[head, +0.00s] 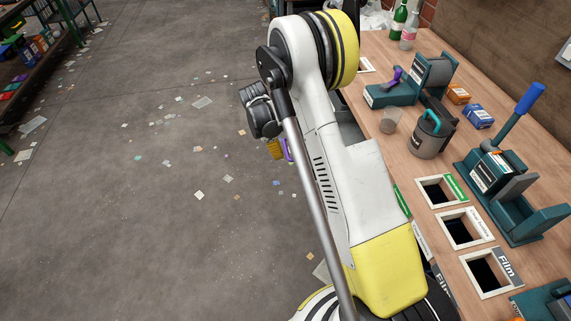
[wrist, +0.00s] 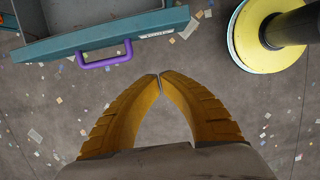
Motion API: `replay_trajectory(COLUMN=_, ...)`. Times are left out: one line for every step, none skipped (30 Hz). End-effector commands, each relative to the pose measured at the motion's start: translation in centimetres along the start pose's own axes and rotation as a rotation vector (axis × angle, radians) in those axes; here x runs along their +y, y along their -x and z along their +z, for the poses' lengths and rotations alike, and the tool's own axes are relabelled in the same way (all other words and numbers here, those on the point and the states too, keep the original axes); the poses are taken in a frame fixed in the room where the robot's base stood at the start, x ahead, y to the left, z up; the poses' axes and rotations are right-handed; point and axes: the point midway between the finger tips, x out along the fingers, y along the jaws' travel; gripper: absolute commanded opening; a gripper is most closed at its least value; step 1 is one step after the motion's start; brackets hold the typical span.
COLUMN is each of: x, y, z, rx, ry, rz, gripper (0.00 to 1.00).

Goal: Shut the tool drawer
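The tool drawer (wrist: 60,46) stands pulled open at the top left of the wrist view, with a teal front and a grey inside. Its purple handle (wrist: 104,60) sticks out from the front. In the head view, part of the handle (head: 288,149) shows beside my arm, which hides most of the drawer. My gripper (wrist: 159,76) has yellow fingers whose tips meet, with nothing between them. In the wrist view the tips are below and to the right of the handle, apart from it. The gripper (head: 275,149) is partly seen in the head view.
The wooden workbench (head: 395,170) runs along the right, with a grey can (head: 431,135), a clear cup (head: 390,121), teal tools and framed openings such as the Film slot (head: 488,272). Open floor (head: 150,230) with scattered paper scraps lies to the left.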

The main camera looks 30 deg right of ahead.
Motion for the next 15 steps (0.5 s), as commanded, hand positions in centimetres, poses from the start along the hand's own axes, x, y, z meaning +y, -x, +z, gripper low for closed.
replay_trajectory(x=0.0, y=-0.5, z=0.0, rx=-0.001, ry=0.001, rz=-0.001, gripper=0.00)
replay_trajectory(x=0.0, y=-0.8, z=0.0, rx=-0.001, ry=0.001, rz=-0.001, gripper=0.00)
replay_trajectory(x=0.0, y=-1.4, z=0.0, rx=-0.001, ry=0.001, rz=-0.001, gripper=0.00)
replay_trajectory(x=0.0, y=-1.8, z=-0.1, rx=-0.001, ry=0.000, rz=-0.001, gripper=0.00)
replay_trajectory(x=0.0, y=-2.3, z=-0.1, rx=0.000, ry=0.000, rz=-0.001, gripper=0.00)
replay_trajectory(x=0.0, y=-3.1, z=-0.1, rx=0.000, ry=0.000, rz=-0.001, gripper=0.00)
replay_trajectory(x=0.0, y=-3.8, z=-0.1, rx=0.000, ry=0.000, rz=0.000, gripper=0.00)
replay_trajectory(x=0.0, y=-4.4, z=-0.1, rx=0.000, ry=0.000, rz=0.000, gripper=0.00)
replay_trajectory(x=0.0, y=-5.3, z=-0.1, rx=0.000, ry=0.000, rz=0.000, gripper=0.00)
replay_trajectory(x=0.0, y=-6.0, z=-0.1, rx=0.000, ry=-0.001, rz=0.000, gripper=0.00)
replay_trajectory(x=0.0, y=-6.7, z=-0.1, rx=0.000, ry=-0.001, rz=0.000, gripper=0.00)
replay_trajectory(x=0.0, y=-7.6, z=-0.1, rx=0.000, ry=-0.001, rz=0.000, gripper=0.00)
replay_trajectory(x=0.0, y=-8.2, z=-0.1, rx=0.000, ry=-0.001, rz=0.000, gripper=0.00)
replay_trajectory(x=0.0, y=-8.8, z=-0.1, rx=0.000, ry=-0.001, rz=0.000, gripper=0.00)
replay_trajectory(x=0.0, y=-9.6, z=-0.1, rx=0.000, ry=-0.002, rz=0.000, gripper=0.00)
